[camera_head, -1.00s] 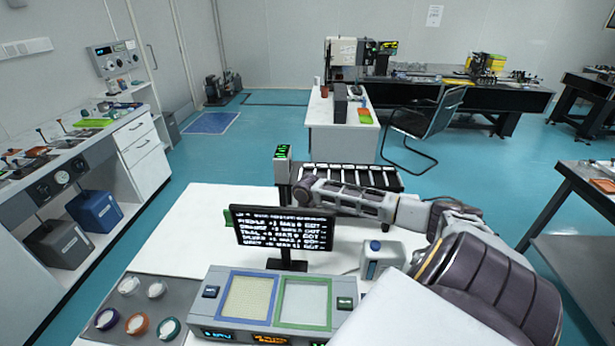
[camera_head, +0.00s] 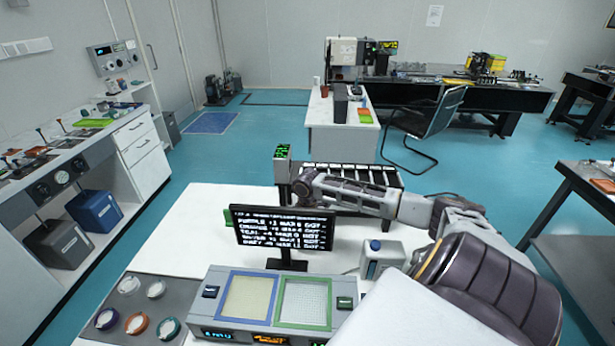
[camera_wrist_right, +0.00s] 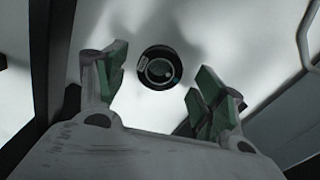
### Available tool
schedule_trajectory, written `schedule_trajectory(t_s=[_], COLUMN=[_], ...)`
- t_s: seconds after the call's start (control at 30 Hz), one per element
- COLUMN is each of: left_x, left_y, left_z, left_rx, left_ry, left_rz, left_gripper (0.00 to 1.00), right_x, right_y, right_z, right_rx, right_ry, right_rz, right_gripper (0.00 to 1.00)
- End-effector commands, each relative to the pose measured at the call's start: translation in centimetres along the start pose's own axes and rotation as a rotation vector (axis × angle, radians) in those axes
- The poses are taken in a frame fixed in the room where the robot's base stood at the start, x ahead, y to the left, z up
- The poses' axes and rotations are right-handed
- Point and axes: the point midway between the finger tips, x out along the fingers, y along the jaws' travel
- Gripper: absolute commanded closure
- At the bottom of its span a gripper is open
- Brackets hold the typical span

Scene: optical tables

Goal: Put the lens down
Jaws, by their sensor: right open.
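A round lens in a black ring (camera_wrist_right: 160,68) shows in the right wrist view, over a white surface (camera_wrist_right: 137,105). My right gripper (camera_wrist_right: 158,86) is open, with a green-padded finger on each side of the picture. The lens lies between and a little beyond the fingertips, with a visible gap to both. I cannot tell its exact height. My left gripper is not in view.
A grey mat (camera_head: 190,292) at front left holds several ringed lenses. A station with blue- and green-framed pads (camera_head: 236,327) stands in front of the monitor. White table (camera_head: 190,225) is clear at left.

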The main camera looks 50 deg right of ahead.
Motion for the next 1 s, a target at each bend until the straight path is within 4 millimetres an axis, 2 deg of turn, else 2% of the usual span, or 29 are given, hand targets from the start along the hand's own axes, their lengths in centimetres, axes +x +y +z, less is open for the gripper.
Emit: schedule_trajectory(t_s=[0.6,0.8,1.0], left_x=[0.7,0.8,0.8], left_y=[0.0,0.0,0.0], left_z=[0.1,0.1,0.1], left_rx=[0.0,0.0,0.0], left_ry=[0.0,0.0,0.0], left_rz=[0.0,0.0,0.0], left_gripper=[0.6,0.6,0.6], right_x=[-8.6,-10.0,-10.2], right_y=[0.1,0.1,0.0], right_z=[0.0,0.0,0.0], right_rx=[0.0,0.0,0.001], right_ry=[0.0,0.001,0.0], right_rz=[0.001,0.001,0.0], right_gripper=[0.31,0.31,0.31])
